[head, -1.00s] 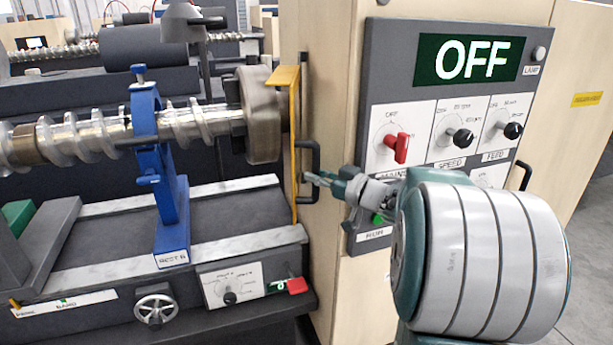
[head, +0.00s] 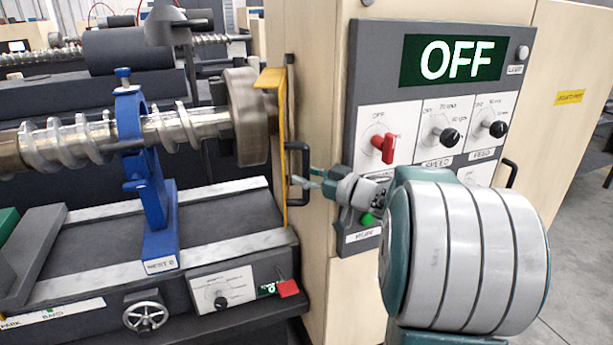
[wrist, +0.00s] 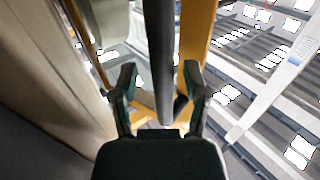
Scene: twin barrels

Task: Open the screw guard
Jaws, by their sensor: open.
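The screw guard (head: 284,150) shows nearly edge-on in the head view as a narrow yellow-orange upright frame by the end of the large screw (head: 180,127). Its black bar handle (head: 299,196) faces right. My gripper (head: 309,178) is at this handle, with fingers pointing left. In the wrist view my gripper (wrist: 158,76) is open, one finger on each side of the dark handle bar (wrist: 160,40), with gaps visible between bar and fingers. The yellow frame (wrist: 197,32) of the guard stands behind the right finger. My wrist partly hides the fingers' base in the head view.
A control panel (head: 437,115) reading OFF, with a red knob (head: 385,148) and black knobs, is on the cabinet close to my arm. A blue rest (head: 159,250) holds the screw at left. Open floor (head: 585,240) shows at far right.

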